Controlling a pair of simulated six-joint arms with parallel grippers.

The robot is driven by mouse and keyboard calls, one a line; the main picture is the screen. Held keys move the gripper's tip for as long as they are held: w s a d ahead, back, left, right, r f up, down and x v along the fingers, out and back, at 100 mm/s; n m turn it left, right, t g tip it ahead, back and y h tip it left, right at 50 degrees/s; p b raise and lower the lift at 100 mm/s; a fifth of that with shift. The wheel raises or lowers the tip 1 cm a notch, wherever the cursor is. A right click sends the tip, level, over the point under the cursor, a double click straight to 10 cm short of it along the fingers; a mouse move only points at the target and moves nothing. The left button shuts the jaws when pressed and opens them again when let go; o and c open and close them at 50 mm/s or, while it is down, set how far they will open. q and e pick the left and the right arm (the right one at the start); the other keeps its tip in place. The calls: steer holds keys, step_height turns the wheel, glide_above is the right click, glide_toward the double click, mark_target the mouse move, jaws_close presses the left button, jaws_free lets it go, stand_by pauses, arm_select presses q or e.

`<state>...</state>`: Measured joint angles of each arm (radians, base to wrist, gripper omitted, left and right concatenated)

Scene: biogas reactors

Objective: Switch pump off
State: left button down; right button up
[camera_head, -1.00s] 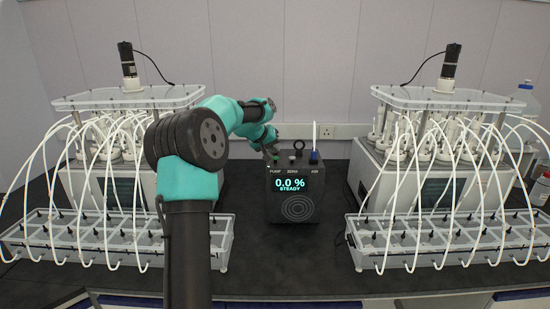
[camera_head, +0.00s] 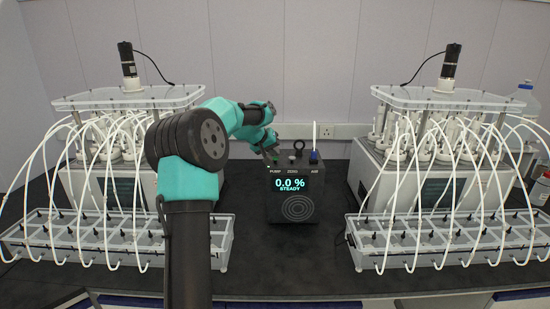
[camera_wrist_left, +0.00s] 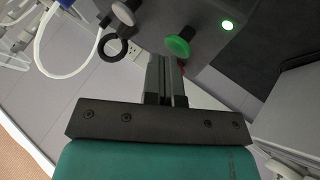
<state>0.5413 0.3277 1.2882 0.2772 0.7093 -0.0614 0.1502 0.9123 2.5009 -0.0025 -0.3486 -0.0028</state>
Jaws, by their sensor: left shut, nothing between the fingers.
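The dark analyser box (camera_head: 317,198) stands on the bench in the middle of the head view. Its screen (camera_head: 290,185) reads 0.0 % STEADY, under the labels PUMP, ZERO and AIR. My left gripper (camera_head: 270,156) is shut and empty at the PUMP corner of the box top, and mostly covers the control there. In the left wrist view, the green pump knob (camera_wrist_left: 178,46) is right at the shut fingertips (camera_wrist_left: 167,60); I cannot tell if they touch. My right gripper is out of view.
A blue fitting with a white tube (camera_head: 314,156) rises at the box's AIR side. A black ring (camera_wrist_left: 113,47) and a pale knob (camera_wrist_left: 122,14) are close to the fingers. Reactor units with tube racks (camera_head: 450,245) stand left and right.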

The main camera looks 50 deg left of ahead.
arm_select(q)
steer(key=shift+f, duration=0.5)
stand_by(0.4)
steer(key=shift+r, duration=1.05)
step_height(320, 180, up, 6)
stand_by(0.7)
stand_by(0.3)
